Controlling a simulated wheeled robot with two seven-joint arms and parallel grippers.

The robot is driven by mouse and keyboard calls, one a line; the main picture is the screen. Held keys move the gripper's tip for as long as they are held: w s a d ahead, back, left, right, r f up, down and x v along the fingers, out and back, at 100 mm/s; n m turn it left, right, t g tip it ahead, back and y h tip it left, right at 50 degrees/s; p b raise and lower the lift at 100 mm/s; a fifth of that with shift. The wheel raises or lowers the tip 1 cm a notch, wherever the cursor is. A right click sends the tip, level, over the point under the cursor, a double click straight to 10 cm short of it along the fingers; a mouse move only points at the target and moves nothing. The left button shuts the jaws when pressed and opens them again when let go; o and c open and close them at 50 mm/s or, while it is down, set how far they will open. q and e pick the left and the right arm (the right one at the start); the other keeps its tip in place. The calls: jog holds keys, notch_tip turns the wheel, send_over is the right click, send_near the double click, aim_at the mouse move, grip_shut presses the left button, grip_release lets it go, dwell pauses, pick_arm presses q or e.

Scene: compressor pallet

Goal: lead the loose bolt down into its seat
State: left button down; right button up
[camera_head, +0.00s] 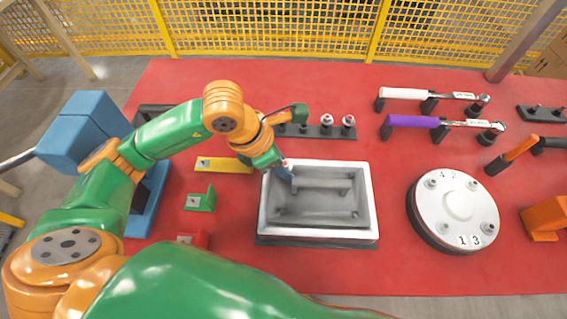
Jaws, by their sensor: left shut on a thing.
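My left gripper (285,174) is at the far left corner of a grey open housing with a pale rim (370,200). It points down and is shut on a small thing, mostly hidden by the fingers. A small reddish and white spot shows there; I cannot tell for sure that it is the loose bolt. Whether the held thing touches the housing is also unclear. Small round features show near the housing's inner corners. A round pale plate (458,203) with several bolts around its edge and number marks lies to the right. My right gripper is not in view.
A white-handled wrench (405,94) and a purple-handled wrench (412,122) rest at the back right. Yellow (222,165) and green (200,201) brackets lie left. Red table between housing and plate is clear.

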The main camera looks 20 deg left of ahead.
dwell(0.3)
pick_arm(q)
jog(key=shift+c, duration=2.2)
grip_release()
jog(key=shift+f, duration=0.1)
